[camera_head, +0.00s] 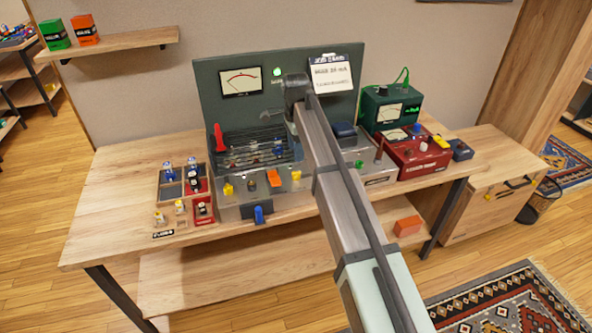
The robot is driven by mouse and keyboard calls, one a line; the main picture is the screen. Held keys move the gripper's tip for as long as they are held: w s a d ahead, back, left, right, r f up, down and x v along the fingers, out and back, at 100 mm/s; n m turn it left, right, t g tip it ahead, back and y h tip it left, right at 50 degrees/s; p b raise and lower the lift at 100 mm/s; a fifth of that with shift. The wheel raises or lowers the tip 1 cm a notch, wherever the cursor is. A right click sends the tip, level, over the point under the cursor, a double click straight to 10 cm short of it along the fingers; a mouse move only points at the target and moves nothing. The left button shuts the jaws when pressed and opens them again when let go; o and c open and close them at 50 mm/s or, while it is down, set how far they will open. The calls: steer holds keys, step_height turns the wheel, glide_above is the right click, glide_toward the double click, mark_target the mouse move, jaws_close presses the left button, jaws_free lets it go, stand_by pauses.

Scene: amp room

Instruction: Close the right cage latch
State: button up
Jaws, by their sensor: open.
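The cage (262,138), a row of dark horizontal bars, sits on the grey amplifier chassis (235,210) in front of the dark green meter panel (225,105). A red upright lever (219,138) stands at the cage's left end; I cannot tell if it is a latch. The cage's right end is largely covered by my arm, and I cannot make out the right latch or its position. My gripper (288,121) points down near the cage's upper right, partly hidden by my arm. It is open, and I see nothing held in it.
A wooden tray (160,205) of small parts lies left of the chassis. A white note (331,76) is on the panel. The bench's front left (105,225) is clear.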

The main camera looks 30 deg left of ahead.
mark_target(296, 172)
step_height(296, 172, down, 9)
steer(key=shift+f, duration=0.1)
stand_by(0.3)
steer(key=c, duration=1.1)
